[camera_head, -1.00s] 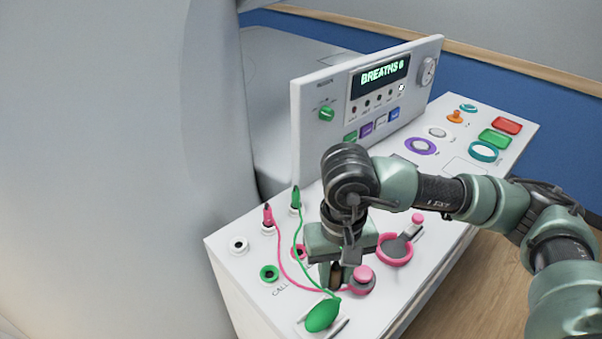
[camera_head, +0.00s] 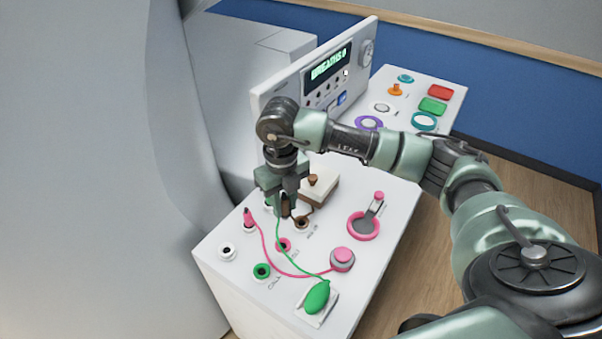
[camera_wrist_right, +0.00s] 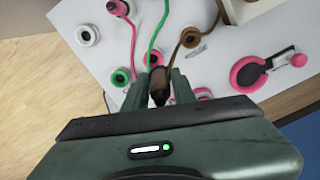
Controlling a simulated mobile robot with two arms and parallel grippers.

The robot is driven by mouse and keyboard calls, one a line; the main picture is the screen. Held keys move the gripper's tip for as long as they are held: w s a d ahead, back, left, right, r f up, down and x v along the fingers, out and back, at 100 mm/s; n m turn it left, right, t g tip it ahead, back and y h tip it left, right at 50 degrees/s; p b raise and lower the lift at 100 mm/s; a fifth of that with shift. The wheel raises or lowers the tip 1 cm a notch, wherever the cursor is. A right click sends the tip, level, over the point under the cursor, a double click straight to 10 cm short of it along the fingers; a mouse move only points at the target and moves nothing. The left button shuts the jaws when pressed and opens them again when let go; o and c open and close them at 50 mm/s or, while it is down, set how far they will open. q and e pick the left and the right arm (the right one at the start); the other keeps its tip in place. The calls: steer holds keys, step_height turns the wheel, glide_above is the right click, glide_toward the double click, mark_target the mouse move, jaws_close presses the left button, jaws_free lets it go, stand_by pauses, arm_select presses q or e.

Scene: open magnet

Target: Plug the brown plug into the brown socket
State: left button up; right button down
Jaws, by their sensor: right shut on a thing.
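My right gripper (camera_head: 285,207) is shut on the brown plug and holds it above the white panel, near the brown socket (camera_head: 302,224). In the right wrist view the brown plug (camera_wrist_right: 158,87) sits between the two fingers of my right gripper (camera_wrist_right: 160,90). A brown cord runs from the plug toward the tan box. The brown socket also shows in the wrist view (camera_wrist_right: 191,37), apart from the plug, with the cord passing close to it. I cannot tell the plug's exact height. My left gripper is not in view.
A pink socket (camera_head: 283,245) and a green socket (camera_head: 262,271) lie toward the front. A pink plug (camera_head: 248,217) stands to the left, and green and pink cords cross the panel. The tan box (camera_head: 322,187) stands behind the gripper. A pink ring (camera_head: 363,226) lies right.

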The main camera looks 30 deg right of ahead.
arm_select(q)
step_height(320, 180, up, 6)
steer(key=p, duration=0.5)
arm_select(e)
steer(key=w+d+m, duration=0.3)
steer(key=d+m, duration=0.4)
steer(key=m, duration=1.1)
arm_select(q)
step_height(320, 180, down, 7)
steer(key=b, duration=0.6)
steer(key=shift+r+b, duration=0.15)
steer(key=shift+b, duration=0.2)
arm_select(e)
steer(key=shift+s+a+f, duration=0.1)
steer(key=shift+a+f, duration=0.05)
steer(key=shift+f, duration=4.2)
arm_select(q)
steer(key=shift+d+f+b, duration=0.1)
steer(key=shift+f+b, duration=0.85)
arm_select(e)
steer(key=shift+f, duration=1.4)
steer(key=c, duration=1.1)
jaws_free()
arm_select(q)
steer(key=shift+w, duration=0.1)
arm_select(e)
steer(key=shift+o, duration=0.2)
steer(key=shift+r, duration=0.1)
